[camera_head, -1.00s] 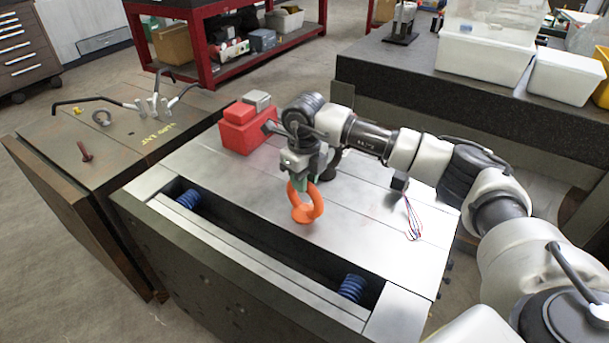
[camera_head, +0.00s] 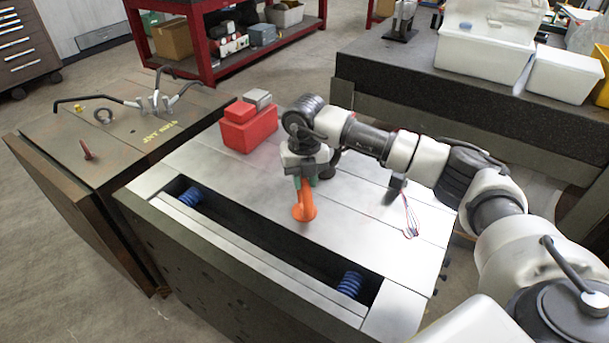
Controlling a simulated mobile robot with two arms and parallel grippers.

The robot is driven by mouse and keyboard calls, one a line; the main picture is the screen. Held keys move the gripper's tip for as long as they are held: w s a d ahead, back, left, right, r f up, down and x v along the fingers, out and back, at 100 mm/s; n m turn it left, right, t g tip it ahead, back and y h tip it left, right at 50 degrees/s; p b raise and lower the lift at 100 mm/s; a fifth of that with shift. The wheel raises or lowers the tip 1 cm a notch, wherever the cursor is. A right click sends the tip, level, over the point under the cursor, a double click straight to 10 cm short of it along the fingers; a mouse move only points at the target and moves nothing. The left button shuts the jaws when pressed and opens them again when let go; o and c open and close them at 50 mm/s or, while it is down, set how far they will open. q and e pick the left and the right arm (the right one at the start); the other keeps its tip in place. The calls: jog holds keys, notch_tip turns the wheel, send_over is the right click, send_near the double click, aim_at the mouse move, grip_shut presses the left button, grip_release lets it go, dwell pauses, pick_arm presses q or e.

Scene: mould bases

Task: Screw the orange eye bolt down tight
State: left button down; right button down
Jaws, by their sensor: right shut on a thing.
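The orange eye bolt (camera_head: 304,208) stands upright on the bright metal top of the mould base (camera_head: 250,182), behind the long slot. Its ring now shows nearly edge-on. My right gripper (camera_head: 305,183) points down from above and is shut on the upper part of the ring. The fingers hide the top of the ring. The thread of the bolt is not visible, and I cannot tell whether its collar is flush with the plate. My left gripper is not in view.
A red box (camera_head: 248,132) sits behind the gripper on the mould base. Thin wires (camera_head: 409,218) lie to the right. Blue springs (camera_head: 349,285) show in the slot. A darker mould base (camera_head: 120,135) with bent bars stands left. White bins (camera_head: 485,57) stand on the dark bench behind.

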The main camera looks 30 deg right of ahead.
jog(key=shift+m, duration=0.7)
jog(key=c, duration=0.8)
grip_release()
jog(key=shift+c, duration=0.2)
jog(key=shift+f, duration=0.25)
notch_tip(320, 180, up, 6)
jog(key=p, duration=0.3)
jog(key=shift+f+p, duration=0.25)
jog(key=shift+p, duration=0.15)
jog(key=shift+c, duration=0.4)
